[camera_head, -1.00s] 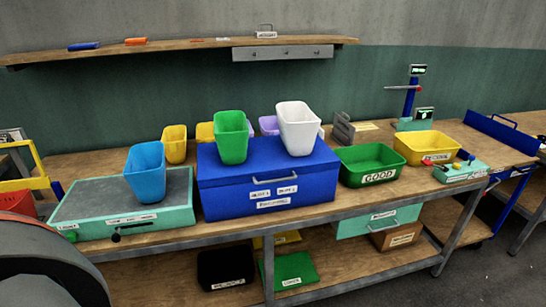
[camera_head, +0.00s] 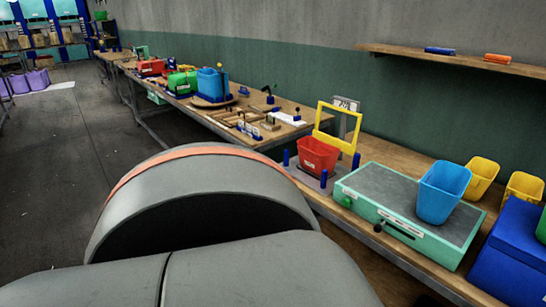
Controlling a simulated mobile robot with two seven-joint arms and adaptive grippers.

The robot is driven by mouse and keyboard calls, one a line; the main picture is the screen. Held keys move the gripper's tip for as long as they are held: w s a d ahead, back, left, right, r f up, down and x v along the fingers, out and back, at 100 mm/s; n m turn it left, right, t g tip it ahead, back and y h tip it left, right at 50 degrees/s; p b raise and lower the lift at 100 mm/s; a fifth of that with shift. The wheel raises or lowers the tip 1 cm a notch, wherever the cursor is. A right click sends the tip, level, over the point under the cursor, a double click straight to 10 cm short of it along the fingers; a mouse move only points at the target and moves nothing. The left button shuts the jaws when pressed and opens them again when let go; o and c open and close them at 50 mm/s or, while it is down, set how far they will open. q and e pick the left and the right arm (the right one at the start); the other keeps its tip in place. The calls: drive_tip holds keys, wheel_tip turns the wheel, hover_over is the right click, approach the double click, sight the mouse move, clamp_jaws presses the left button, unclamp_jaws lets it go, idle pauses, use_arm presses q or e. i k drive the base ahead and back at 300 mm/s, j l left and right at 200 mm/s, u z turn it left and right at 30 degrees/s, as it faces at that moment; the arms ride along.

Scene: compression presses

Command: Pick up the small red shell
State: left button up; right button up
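A red tapered shell (camera_head: 318,156), shaped like an open bin, stands on a grey plate with blue posts on the workbench, right of centre. A yellow frame (camera_head: 338,128) stands just behind it. Farther along the benches, another red object (camera_head: 151,67) sits near a green one (camera_head: 182,82); it is too small to tell its exact shape. Neither of my grippers is in view, so whether they are open or shut is hidden.
A teal box with a grey top (camera_head: 408,205) carries a blue bin (camera_head: 442,192). Yellow bins (camera_head: 482,175) and a blue case (camera_head: 510,255) stand at the right. A wall shelf (camera_head: 460,61) is above. Open floor (camera_head: 60,190) lies at the left.

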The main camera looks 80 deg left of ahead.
sight(315, 159)
drive_tip(key=u, duration=2.1)
drive_tip(key=i+j+z, duration=0.1)
drive_tip(key=z, duration=0.3)
drive_tip(key=i+j+z, duration=0.1)
drive_tip(key=z, duration=0.3)
drive_tip(key=i+j+z, duration=0.15)
drive_tip(key=j, duration=0.15)
drive_tip(key=i+j+z, duration=0.15)
drive_tip(key=j, duration=0.15)
drive_tip(key=i+j+z, duration=0.15)
drive_tip(key=j, duration=0.15)
drive_tip(key=k, duration=0.05)
